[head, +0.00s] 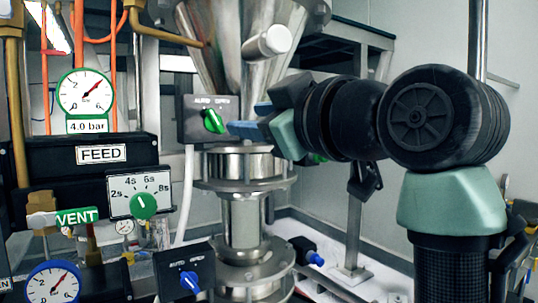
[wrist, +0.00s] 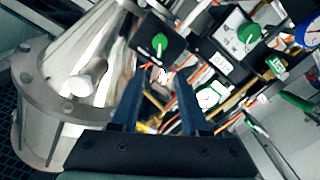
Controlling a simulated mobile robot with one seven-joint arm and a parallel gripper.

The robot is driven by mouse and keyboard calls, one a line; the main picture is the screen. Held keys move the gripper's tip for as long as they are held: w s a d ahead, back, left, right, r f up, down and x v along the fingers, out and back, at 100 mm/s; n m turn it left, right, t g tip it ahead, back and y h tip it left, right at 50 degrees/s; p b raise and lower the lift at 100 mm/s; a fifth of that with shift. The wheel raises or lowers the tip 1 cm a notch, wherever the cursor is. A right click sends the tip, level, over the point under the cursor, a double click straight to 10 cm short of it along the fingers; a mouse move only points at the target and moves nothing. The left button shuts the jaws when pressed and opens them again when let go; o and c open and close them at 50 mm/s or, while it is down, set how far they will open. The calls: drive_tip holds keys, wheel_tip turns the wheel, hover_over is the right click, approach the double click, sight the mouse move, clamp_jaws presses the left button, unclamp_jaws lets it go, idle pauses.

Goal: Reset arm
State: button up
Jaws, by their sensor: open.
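My gripper (head: 250,118) is open, with its two blue fingers apart and nothing between them. In the head view it points left, close to the switch box (head: 190,122) with the green knob (head: 213,121) marked AUTO and OPEN. I cannot tell how far it is from the box. In the wrist view my gripper (wrist: 160,80) shows both fingers spread, with a green-knobbed switch box (wrist: 158,42) beyond them. My arm reaches in from the right side of the head view. The steel hopper (head: 235,30) stands behind the gripper.
A steel flanged column (head: 245,215) stands below the hopper. A FEED panel (head: 100,153), a timer dial (head: 143,203), a pressure gauge (head: 85,92) and a VENT label (head: 77,217) are at the left. A blue-knobbed box (head: 185,270) sits low in front.

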drive_tip(key=s+d+f+m+t+h+b, duration=0.1)
drive_tip(key=s+d+m+t+h, duration=0.1)
drive_tip(key=s+m+t+h, duration=0.3)
drive_tip(key=s+d+f+m+t+h+b, duration=0.1)
drive_tip(key=s+m+t+h, duration=0.4)
drive_tip(key=s, duration=0.6)
drive_tip(key=d+m+t+b, duration=0.1)
drive_tip(key=d+m+t, duration=0.1)
drive_tip(key=m, duration=0.1)
drive_tip(key=shift+f+t+h+b, duration=0.3)
drive_tip(key=shift+f+t, duration=0.05)
drive_tip(key=shift+t, duration=0.05)
